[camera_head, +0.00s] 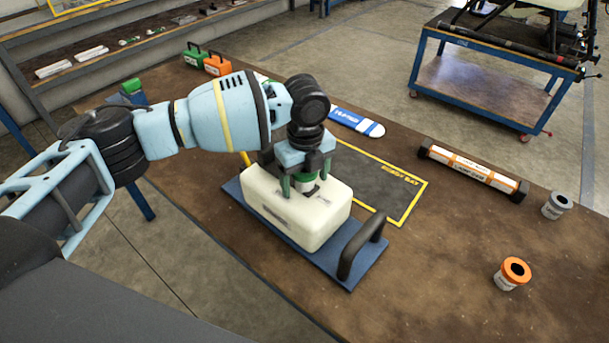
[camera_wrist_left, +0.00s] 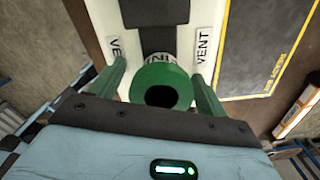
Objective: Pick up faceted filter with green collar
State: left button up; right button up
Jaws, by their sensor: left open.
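The filter with the green collar (camera_head: 307,184) stands in the top of a cream-white tank (camera_head: 265,207). My left gripper (camera_head: 304,188) comes down over it from above. In the left wrist view the green ring (camera_wrist_left: 162,82) with its dark round opening lies between the two green fingers, which stand apart on either side. Whether a finger touches the collar, I cannot tell. Part of a printed label shows beyond the ring, and "VENT" labels flank it on the tank. The filter's lower part is hidden. My right gripper is not in view.
The tank sits on a blue tray (camera_head: 345,277) with a black handle (camera_head: 362,245). An orange-topped canister (camera_head: 512,273), a grey-topped canister (camera_head: 556,205) and a capped tube (camera_head: 473,170) stand or lie to the right. A yellow-edged dark mat (camera_head: 375,185) lies behind. The front right tabletop is clear.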

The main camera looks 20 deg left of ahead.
pick_arm(q)
jog(key=c, duration=1.1)
jog(key=shift+o, duration=0.2)
jog(key=shift+r, duration=0.15)
